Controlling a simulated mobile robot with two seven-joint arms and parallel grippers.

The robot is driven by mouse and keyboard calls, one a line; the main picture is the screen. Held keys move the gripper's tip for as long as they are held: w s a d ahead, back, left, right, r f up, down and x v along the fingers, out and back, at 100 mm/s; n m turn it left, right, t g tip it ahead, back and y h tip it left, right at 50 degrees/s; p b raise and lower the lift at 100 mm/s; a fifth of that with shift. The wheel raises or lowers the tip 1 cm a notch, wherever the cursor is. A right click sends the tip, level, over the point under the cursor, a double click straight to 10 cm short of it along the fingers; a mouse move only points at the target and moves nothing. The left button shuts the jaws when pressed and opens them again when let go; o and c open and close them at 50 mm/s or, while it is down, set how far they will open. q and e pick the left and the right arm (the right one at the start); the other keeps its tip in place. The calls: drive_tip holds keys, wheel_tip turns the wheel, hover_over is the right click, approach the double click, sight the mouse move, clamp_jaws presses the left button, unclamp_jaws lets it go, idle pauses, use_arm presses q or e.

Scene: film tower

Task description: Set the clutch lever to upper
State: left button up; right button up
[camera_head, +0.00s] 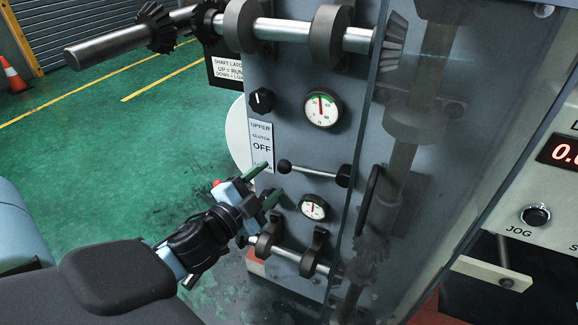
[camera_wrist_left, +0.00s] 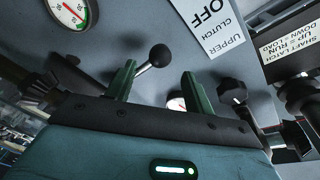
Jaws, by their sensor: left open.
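The clutch lever (camera_head: 312,171) is a thin metal rod with a black ball knob, on a dark pivot at its right end. It points left, nearly level, with its knob beside the lower end of the UPPER / CLUTCH / OFF label (camera_head: 261,146). My left gripper (camera_head: 268,182) is open and empty, its green fingers just left of and below the knob. In the left wrist view the knob (camera_wrist_left: 160,55) shows beyond the gap between the fingertips (camera_wrist_left: 159,72), with no clear contact. My right gripper is not in view.
A clear guard panel (camera_head: 470,130) stands right of the lever, with a dark handle (camera_head: 369,195) at its edge. Gauges sit above (camera_head: 322,108) and below (camera_head: 314,207). A lower shaft (camera_head: 286,252) lies beneath the gripper. Open green floor (camera_head: 130,150) lies left.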

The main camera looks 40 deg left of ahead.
sight(281, 171)
use_arm(q)
drive_tip(key=shift+w+a+f, duration=0.1)
drive_tip(key=shift+w, duration=1.7)
drive_tip(key=shift+w+a, duration=0.1)
drive_tip(key=shift+w, duration=1.7)
drive_tip(key=shift+c, duration=0.3)
clamp_jaws()
